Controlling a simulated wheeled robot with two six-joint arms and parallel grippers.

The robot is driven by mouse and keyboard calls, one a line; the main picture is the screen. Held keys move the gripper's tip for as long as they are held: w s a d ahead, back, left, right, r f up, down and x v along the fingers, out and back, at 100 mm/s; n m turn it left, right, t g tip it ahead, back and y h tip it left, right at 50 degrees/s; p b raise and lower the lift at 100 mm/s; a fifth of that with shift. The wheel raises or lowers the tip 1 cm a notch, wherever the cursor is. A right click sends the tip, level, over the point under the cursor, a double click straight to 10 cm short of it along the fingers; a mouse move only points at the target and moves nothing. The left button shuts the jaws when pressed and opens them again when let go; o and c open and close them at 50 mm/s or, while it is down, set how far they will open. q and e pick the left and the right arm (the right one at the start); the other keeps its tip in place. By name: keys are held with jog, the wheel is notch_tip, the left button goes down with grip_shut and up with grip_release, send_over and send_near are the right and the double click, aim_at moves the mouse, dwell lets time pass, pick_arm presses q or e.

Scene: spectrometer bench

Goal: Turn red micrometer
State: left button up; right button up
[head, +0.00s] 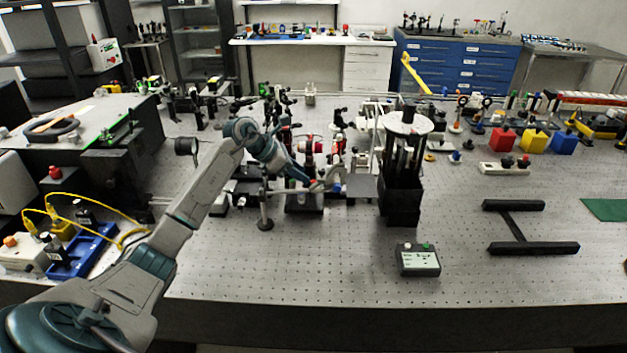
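A small red part (308,146), which looks like the red micrometer, shows among dark optical mounts near the middle of the bench. My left arm reaches in from the lower left, and my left gripper (318,184) is at the front of these mounts, just below the red part in the picture. The gripper is small and crowded by the mounts, so I cannot tell whether its fingers are open or touch anything. My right gripper is not in view.
A dark column with a round white top (407,123) stands right of the gripper. A small control box (417,260) sits in front of it. A black H-shaped frame (520,230) lies at the right. The perforated bench top (330,260) is clear at the front middle.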

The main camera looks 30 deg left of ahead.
aim_at(312, 181)
pick_arm(q)
jog(key=p+x, duration=0.1)
jog(key=x, duration=0.5)
grip_shut()
